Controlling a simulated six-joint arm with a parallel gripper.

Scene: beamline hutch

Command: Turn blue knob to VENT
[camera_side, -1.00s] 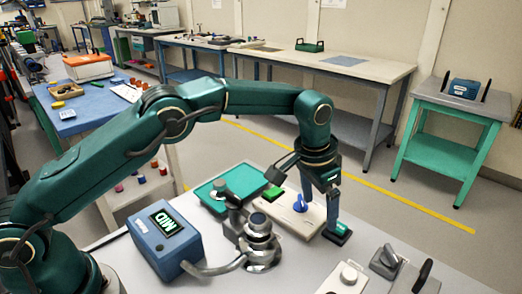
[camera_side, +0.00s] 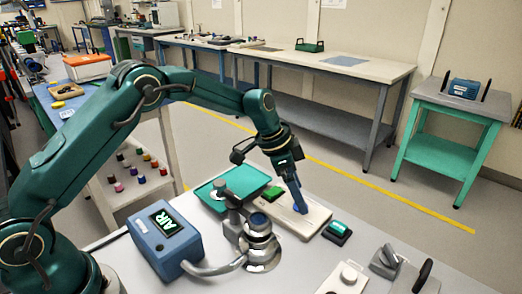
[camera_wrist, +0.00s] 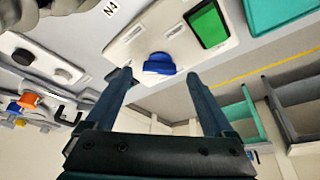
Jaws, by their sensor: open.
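The blue knob (camera_wrist: 158,64) sits on a pale panel (camera_wrist: 150,30) in the wrist view, between the fingertips of my gripper (camera_wrist: 158,76). The fingers are open, with a visible gap on each side of the knob. In the side view my gripper (camera_side: 301,207) is tilted and its fingers come down at the pale panel (camera_side: 312,222), covering most or all of the knob. The blue box (camera_side: 166,242) at the left has a display reading AIR. I cannot read a VENT label.
A green block (camera_side: 272,194) sits on the panel's left part, with a teal tray (camera_side: 240,182) behind it. A metal fitting (camera_side: 262,248) stands close on the left. A small dark device (camera_side: 337,232) lies to the right. Other knobs stand at the front right.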

